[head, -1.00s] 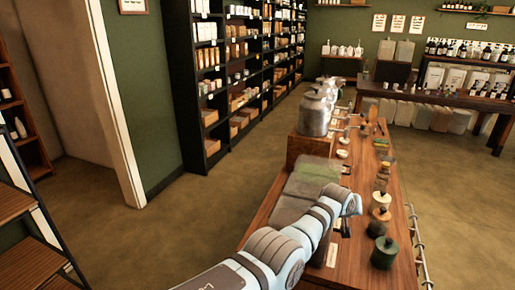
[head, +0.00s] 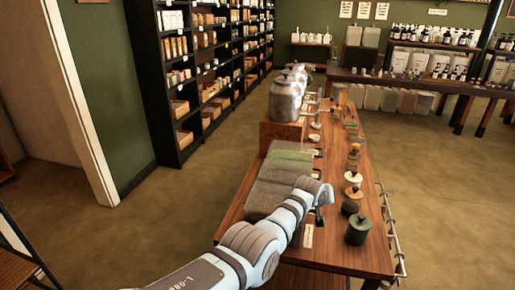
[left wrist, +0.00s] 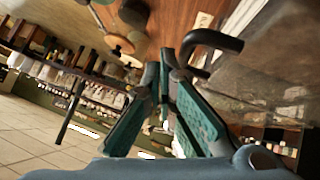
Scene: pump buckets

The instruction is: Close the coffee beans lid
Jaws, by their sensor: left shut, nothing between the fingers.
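A row of clear-topped bins (head: 270,183) sits along the left side of the wooden counter, one with green contents. I cannot tell which one holds coffee beans, or whether its lid is open. My left gripper (head: 319,218) is over the counter at the near bin's right side, mostly hidden by my wrist. In the left wrist view, its teal fingers (left wrist: 167,62) meet at the tips with nothing between them. A black curved handle (left wrist: 213,40) is just right of the fingertips, beside a clear panel (left wrist: 270,75); contact is unclear. My right gripper is out of view.
Small lidded jars (head: 357,230) line the counter's right side, near a metal side rail (head: 388,225). A large metal canister (head: 286,100) stands on a wooden block beyond the bins. Shelves (head: 180,80) stand at left; the floor beside the counter is clear.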

